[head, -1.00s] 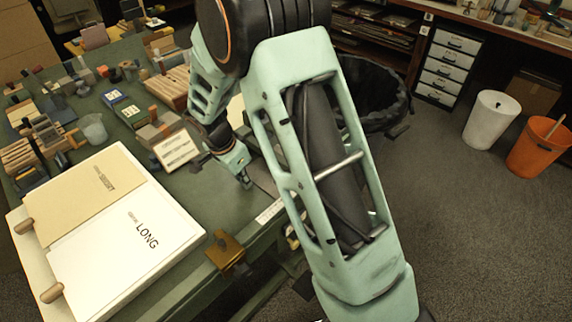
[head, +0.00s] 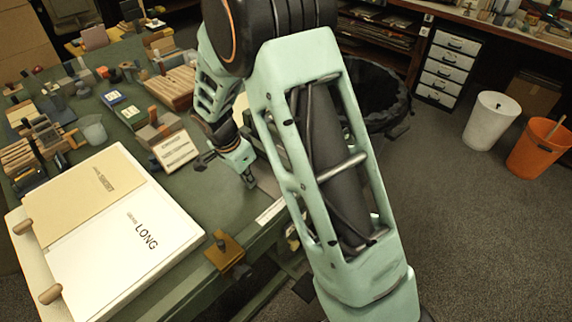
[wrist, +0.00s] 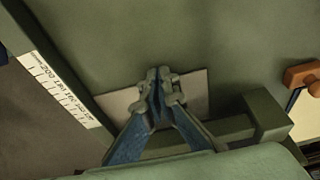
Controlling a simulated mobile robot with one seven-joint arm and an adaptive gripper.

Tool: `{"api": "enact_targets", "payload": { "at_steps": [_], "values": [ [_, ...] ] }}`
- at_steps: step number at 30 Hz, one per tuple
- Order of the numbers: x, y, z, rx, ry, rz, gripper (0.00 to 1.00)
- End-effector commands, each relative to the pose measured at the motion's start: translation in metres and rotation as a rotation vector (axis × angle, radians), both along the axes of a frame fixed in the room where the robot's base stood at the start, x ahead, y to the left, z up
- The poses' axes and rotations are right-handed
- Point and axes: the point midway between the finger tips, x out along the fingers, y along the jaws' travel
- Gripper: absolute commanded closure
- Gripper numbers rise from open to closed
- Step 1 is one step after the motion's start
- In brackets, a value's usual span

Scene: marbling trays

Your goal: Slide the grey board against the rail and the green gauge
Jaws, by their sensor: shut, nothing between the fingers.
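The grey board (wrist: 118,103) lies flat on the green table in the wrist view, partly hidden by my fingers; a sliver of it (head: 268,183) shows in the head view. Its left end appears at or very near the dark green rail (wrist: 66,62) along the table edge; contact is unclear. The green gauge (wrist: 266,116), a bar with a block at its right end, lies on the board's near side; any gap is hard to judge. My gripper (wrist: 159,76) is shut and empty, its tips over the board's far edge. It points down in the head view (head: 249,182).
A white printed scale (wrist: 62,92) runs outside the rail. In the head view, a large white LONG sheet (head: 130,240) and a brass-coloured block (head: 224,251) are left of and below my gripper. Bare table lies beyond the board.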

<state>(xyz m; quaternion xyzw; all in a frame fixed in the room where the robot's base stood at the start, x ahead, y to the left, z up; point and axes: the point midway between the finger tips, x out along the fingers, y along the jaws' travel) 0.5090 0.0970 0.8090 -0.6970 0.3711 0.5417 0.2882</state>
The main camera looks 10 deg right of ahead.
Motion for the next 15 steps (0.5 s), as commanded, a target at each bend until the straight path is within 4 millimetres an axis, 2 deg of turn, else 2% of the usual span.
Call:
{"api": "enact_targets", "payload": {
  "at_steps": [15],
  "values": [
    [0.004, -0.013, 0.000, 0.000, 0.000, -0.002, 1.00]
  ]
}}
